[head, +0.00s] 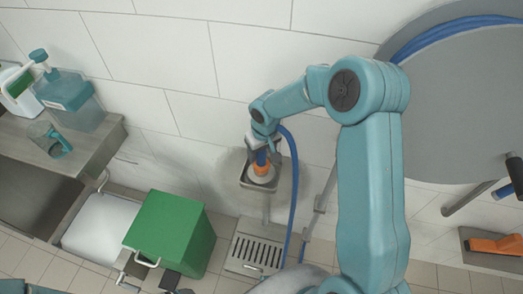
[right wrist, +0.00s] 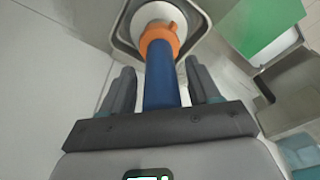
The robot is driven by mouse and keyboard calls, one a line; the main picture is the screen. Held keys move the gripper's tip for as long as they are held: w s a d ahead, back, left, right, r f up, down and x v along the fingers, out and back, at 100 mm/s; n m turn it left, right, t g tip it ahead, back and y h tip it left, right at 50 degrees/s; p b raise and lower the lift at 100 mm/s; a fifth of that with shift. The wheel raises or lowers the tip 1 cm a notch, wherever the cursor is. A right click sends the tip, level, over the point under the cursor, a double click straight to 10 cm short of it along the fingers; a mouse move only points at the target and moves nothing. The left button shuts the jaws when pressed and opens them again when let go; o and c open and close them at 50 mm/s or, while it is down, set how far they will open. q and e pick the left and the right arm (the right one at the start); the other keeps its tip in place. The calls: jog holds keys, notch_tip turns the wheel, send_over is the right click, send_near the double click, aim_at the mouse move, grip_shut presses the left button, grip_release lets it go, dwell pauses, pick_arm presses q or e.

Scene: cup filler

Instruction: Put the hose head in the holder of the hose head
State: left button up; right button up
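The hose head (head: 261,168) has a blue handle, an orange collar and a whitish round end. Its whitish end is at the square grey metal holder (head: 246,186) on the wall, within the rim as seen from above. In the right wrist view the hose head (right wrist: 162,75) points into the holder (right wrist: 124,32). My right gripper (right wrist: 161,88) has one finger on each side of the blue handle, with a narrow gap on both sides, so it looks open around it. In the head view this gripper (head: 262,147) is small and partly hidden by its arm. My left gripper is not in view.
A blue hose (head: 294,190) hangs beside the holder. A grey reel (head: 450,100) is on the right wall. A floor drain grate (head: 258,252) lies below. A green box (head: 170,235) and a counter with bottles (head: 75,98) stand left. An orange tool (head: 495,245) is at the right.

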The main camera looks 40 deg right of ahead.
aim_at(264, 167)
jog(key=shift+r, duration=0.1)
jog(key=shift+r, duration=0.2)
jog(key=r, duration=0.3)
jog(key=s+r, duration=0.1)
jog(key=r, duration=0.3)
jog(key=r+b, duration=0.1)
jog(key=r, duration=0.2)
jog(key=shift+s+r, duration=0.15)
jog(key=shift+r, duration=0.25)
jog(key=shift+s+a+r, duration=0.1)
jog(key=shift+s+r, duration=0.05)
jog(key=shift+r, duration=0.25)
